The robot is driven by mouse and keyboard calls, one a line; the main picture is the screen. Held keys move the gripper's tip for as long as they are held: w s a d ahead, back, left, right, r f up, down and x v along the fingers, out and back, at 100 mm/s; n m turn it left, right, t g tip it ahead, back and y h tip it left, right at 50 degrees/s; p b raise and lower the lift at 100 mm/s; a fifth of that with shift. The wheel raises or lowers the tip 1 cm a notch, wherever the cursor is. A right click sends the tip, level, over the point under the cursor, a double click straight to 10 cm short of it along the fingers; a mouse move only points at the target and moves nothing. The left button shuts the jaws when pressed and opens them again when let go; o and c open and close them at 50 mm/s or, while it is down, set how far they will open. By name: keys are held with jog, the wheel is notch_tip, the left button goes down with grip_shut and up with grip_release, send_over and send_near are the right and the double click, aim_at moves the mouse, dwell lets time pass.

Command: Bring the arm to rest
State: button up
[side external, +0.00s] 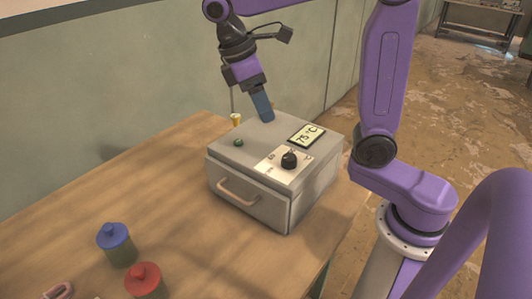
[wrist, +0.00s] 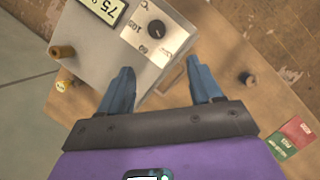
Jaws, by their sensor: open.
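The chamber (wrist: 105,62) lies beyond and between the fingers there. A display (side external: 307,135) reading 75 °C and a black knob (side external: 289,160) are on its top. Its front, with a pale handle (side external: 238,192), looks closed.
A blue-lidded jar (side external: 116,245) and a red-lidded jar (side external: 145,280) stand at the front left of the wooden table (side external: 150,185). A small yellow-and-white item (side external: 236,120) is beside the chamber. A red and green card (wrist: 290,137) lies at right in the wrist view. The table's left middle is clear.

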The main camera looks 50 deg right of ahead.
jog(key=s+f+n+t+y, duration=0.1)
jog(key=s+f, duration=0.4)
jog(key=s, duration=0.4)
jog(key=s+d+f+n+t+y, duration=0.1)
jog(key=s+f+n+y, duration=0.1)
jog(key=s+f, duration=0.3)
jog(key=s, duration=0.4)
jog(key=shift+s+d+t, duration=0.2)
jog(key=shift+s+t, duration=0.2)
jog(key=shift+f, duration=0.1)
